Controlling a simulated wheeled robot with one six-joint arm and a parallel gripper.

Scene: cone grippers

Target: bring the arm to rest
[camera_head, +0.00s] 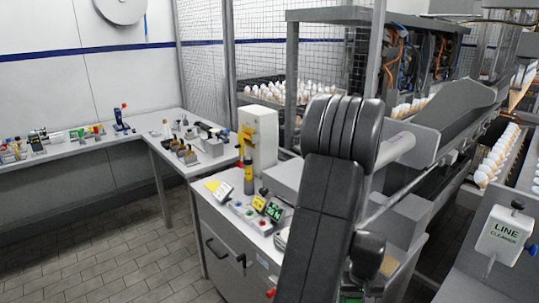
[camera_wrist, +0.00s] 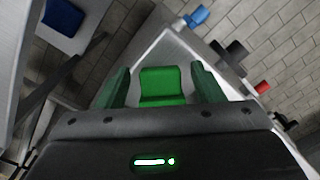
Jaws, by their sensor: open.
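My gripper (camera_wrist: 159,77) shows in the wrist view with its two green fingers spread apart, one at the left and one at the right. A green block-like shape (camera_wrist: 162,86) sits between them; I cannot tell whether it is part of the gripper or a separate thing. My dark arm stands upright in the middle of the head view, in front of a grey cabinet and the machine. In the head view I cannot make out the gripper.
A control cabinet with a panel (camera_head: 258,212) stands just left of my arm. A grey bench (camera_head: 70,152) with small items runs along the left. Egg conveyors (camera_head: 488,165) and a "LINE CLEANER" box (camera_head: 505,235) are at the right. Tiled floor (camera_head: 110,262) is clear at the lower left.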

